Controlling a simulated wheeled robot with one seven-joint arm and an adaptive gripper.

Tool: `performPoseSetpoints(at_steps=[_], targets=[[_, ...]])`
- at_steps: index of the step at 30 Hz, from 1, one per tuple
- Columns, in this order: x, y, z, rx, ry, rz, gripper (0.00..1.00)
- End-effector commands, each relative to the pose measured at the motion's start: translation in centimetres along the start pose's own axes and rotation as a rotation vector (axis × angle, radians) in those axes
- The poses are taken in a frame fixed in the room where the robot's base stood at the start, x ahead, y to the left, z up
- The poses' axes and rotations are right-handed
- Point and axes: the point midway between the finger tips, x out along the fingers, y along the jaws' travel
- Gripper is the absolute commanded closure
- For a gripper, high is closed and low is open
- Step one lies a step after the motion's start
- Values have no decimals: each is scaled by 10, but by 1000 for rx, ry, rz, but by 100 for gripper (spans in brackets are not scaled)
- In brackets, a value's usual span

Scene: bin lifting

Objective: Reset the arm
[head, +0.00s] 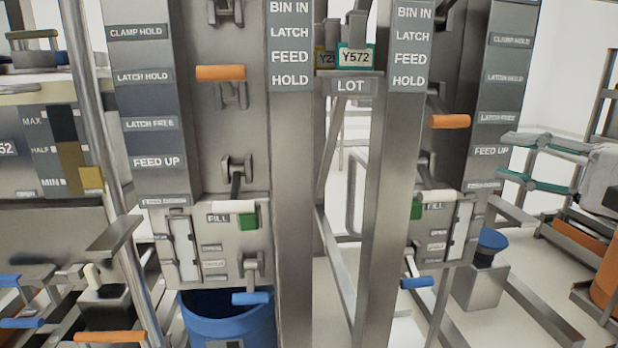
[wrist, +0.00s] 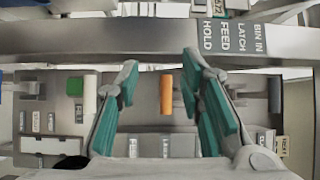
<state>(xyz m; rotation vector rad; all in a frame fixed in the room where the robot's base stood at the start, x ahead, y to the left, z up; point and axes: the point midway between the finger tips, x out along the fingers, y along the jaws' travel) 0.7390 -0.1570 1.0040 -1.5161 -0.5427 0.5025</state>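My gripper (head: 508,156) is at the right in the head view, beside the right column, with its fingers pointing left. Its two teal-padded fingers are spread apart with nothing between them. In the wrist view the open gripper (wrist: 160,62) shows both fingers, and an orange handle (wrist: 166,93) appears in the gap between them, on the panel beyond. I see no contact with it. The right column carries an orange handle (head: 449,121) and a blue handle (head: 417,282). Most of my arm is outside the head view.
The left column has an orange handle (head: 220,72), a green tab (head: 248,221) and a blue handle (head: 252,298). A blue bin (head: 228,325) stands below it. A LOT shelf (head: 351,85) holds tags between the columns. A blue-topped pedestal (head: 481,280) stands below my gripper.

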Motion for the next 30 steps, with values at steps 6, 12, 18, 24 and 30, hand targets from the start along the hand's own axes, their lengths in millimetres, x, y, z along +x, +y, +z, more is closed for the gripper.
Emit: performPoseSetpoints(at_steps=[6,12,18,24,30], targets=[[34,16,77,36,-205,158,65],[43,57,197,26,-489,474,65],[-10,117,294,-135,-711,912,65],[-69,155,313,-368,-755,1224,65],[-107,173,302,-594,-715,1414,65]])
